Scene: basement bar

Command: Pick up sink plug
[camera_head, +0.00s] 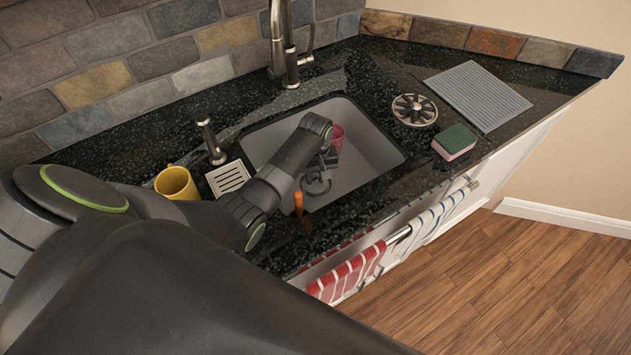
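My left arm reaches in from the left over the counter, and its gripper (318,181) hangs over the grey sink basin (372,158). The gripper is small and dark here, and I cannot tell whether its fingers are open or shut, or whether they hold something. I cannot make out a sink plug for certain. My arm and gripper hide part of the basin floor. A round, spoked metal piece (414,110) lies flat on the counter right of the sink, apart from the gripper; it looks like a trivet. My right gripper is not in view.
A pink cup (337,137) is in the basin, close behind the gripper. An orange-handled thing (298,204) is at the front rim. A yellow mug (177,183), soap dispenser (209,140), faucet (284,45), sponge (454,141), grey ribbed mat (478,95) and hanging towels (348,276) surround the sink.

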